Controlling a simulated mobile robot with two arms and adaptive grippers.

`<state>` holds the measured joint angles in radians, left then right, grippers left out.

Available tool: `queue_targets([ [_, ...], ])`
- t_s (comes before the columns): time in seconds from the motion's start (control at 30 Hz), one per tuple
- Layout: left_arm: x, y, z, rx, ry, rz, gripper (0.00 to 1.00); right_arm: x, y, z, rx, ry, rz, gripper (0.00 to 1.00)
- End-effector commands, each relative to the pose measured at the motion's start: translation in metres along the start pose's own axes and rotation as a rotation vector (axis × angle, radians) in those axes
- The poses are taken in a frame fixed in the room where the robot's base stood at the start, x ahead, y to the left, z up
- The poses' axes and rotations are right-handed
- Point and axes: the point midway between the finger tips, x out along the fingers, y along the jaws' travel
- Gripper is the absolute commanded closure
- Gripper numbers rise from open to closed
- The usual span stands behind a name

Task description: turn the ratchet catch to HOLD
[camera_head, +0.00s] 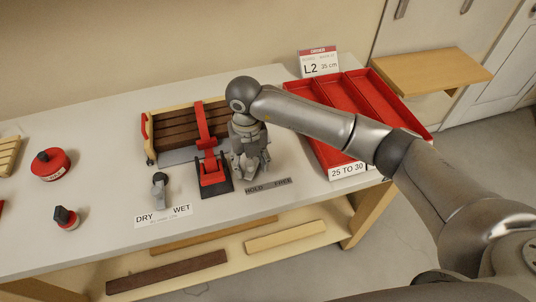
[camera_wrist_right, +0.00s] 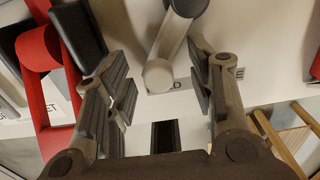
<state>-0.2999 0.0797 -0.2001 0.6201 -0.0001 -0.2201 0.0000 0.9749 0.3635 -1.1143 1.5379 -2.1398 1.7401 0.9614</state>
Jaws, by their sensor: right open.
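The ratchet catch shows in the right wrist view as a grey lever (camera_wrist_right: 171,45) with a rounded end. It slants down and left, and its end covers part of the HOLD word on its label (camera_wrist_right: 180,84). In the head view the HOLD/FREE label (camera_head: 268,186) lies on the bench front, and my gripper hides the catch. My right gripper (camera_head: 252,172) is open, low over the bench. In the wrist view its fingers (camera_wrist_right: 160,90) stand on both sides of the lever, with a visible gap on each side. My left gripper is out of view.
A red strap (camera_head: 203,125) with a red and black ratchet (camera_head: 213,176) stands left of the gripper, holding brown boards (camera_head: 175,130). A DRY/WET lever (camera_head: 160,182) is further left. Red trays (camera_head: 316,140) stand to the right. Red-and-black items (camera_head: 50,165) are far left.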

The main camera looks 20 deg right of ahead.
Motion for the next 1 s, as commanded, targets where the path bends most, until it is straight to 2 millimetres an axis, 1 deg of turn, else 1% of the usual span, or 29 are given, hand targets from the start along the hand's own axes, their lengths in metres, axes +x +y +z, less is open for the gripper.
queue_targets([
  [0.13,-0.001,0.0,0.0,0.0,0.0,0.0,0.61,-0.001,0.0,0.0,-0.001,0.0,0.0,0.5],
  [0.27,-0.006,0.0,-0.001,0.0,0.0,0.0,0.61,-0.01,0.0,0.0,-0.001,-0.001,0.001,0.5],
  [1.0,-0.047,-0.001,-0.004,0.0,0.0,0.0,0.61,-0.084,0.0,0.0,-0.001,-0.001,0.0,0.5],
])
